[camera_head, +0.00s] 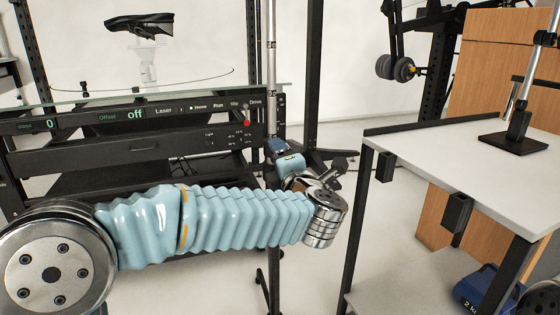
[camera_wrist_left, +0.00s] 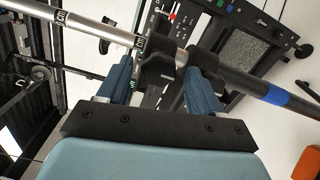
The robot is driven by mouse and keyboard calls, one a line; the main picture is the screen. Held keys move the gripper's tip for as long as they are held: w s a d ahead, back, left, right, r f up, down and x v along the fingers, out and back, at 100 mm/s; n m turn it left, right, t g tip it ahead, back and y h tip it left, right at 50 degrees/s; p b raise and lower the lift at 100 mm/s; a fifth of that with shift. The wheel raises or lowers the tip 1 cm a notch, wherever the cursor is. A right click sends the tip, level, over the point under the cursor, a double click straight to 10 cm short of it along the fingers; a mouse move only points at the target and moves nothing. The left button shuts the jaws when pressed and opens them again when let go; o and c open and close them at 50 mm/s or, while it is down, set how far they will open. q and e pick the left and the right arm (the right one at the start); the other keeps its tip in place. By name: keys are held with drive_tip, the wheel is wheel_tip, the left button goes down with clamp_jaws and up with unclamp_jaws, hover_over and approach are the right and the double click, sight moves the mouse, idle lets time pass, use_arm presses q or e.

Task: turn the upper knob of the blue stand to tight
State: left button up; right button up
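The blue stand's pole (camera_head: 271,50) rises upright in the middle of the head view, silver in its upper part. In the left wrist view the pole crosses diagonally, with a silver tube (camera_wrist_left: 90,25), a dark tube (camera_wrist_left: 245,78) and a blue band (camera_wrist_left: 292,101). A black knob and clamp (camera_wrist_left: 155,66) sit at the joint between silver and dark tube. My left gripper (camera_head: 279,148) is at the pole. In the wrist view its two blue fingers stand apart on either side of the knob; I cannot tell whether they touch it. My right gripper is not in view.
A black machine with a display panel (camera_head: 130,117) stands behind and left of the pole. A white-topped table (camera_head: 470,160) is at the right, with a small black-based stand (camera_head: 513,140) on it. A dumbbell rack (camera_head: 425,80) is behind. Floor shows between machine and table.

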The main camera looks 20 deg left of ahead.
use_arm(q)
drive_tip(key=v, duration=1.3)
drive_tip(key=shift+s+d, duration=0.25)
drive_tip(key=shift+s, duration=0.05)
